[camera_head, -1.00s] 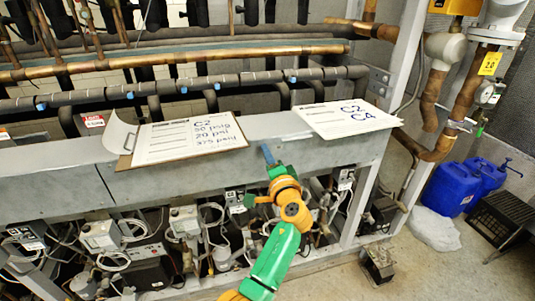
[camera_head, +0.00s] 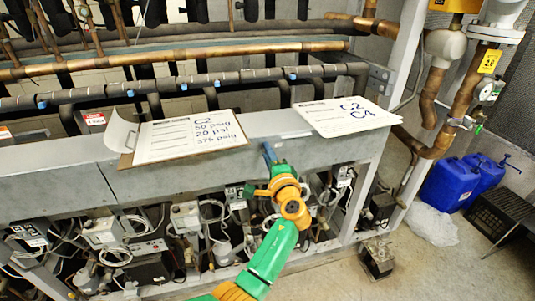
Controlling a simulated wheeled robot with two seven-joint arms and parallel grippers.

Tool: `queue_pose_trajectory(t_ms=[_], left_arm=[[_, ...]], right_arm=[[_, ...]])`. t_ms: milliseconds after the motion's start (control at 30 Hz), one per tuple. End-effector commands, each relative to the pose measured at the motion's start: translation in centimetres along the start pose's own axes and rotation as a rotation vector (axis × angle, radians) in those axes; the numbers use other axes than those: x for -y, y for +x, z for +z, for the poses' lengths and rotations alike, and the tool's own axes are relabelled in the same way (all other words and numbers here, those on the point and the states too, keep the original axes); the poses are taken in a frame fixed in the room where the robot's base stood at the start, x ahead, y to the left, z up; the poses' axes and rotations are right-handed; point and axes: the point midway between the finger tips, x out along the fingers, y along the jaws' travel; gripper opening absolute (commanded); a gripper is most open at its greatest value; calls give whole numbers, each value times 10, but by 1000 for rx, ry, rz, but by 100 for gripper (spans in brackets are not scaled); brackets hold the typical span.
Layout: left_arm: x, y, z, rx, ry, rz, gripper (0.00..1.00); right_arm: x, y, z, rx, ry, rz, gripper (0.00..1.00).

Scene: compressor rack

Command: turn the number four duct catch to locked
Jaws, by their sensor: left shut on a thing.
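A small blue lever (camera_head: 269,153), which looks like the duct catch, stands at the front face of the long grey duct (camera_head: 200,177). It leans up and slightly left. My left gripper (camera_head: 277,167), green and orange, is at the lever's lower end and shut on it. The gripper hides the lever's base and pivot. No number or locked mark can be read at the catch. My right gripper is not in view.
A clipboard (camera_head: 188,137) and a white sheet marked C2 C4 (camera_head: 347,117) lie on top of the duct. Wiring and boxes crowd the space below. Blue jugs (camera_head: 452,184) and a black crate (camera_head: 497,217) stand on the floor at right.

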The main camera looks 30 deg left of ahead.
Motion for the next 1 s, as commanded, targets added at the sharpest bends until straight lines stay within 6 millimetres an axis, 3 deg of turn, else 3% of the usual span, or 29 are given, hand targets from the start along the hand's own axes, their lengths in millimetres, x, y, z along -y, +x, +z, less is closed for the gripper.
queue_pose_trajectory(t_ms=[100,133,200,233,533,800,1000], left_arm=[[0,0,0,-1,0,0,0],[0,0,0,-1,0,0,35],[0,0,0,-1,0,0,54],[0,0,0,-1,0,0,57],[-2,-3,0,-1,-1,1,57],[-5,-56,-1,-3,-3,3,57],[-1,-72,-1,-1,-1,1,57]], right_arm=[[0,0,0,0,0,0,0],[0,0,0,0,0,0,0],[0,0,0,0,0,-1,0],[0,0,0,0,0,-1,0],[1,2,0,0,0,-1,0],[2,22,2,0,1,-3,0],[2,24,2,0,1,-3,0]])
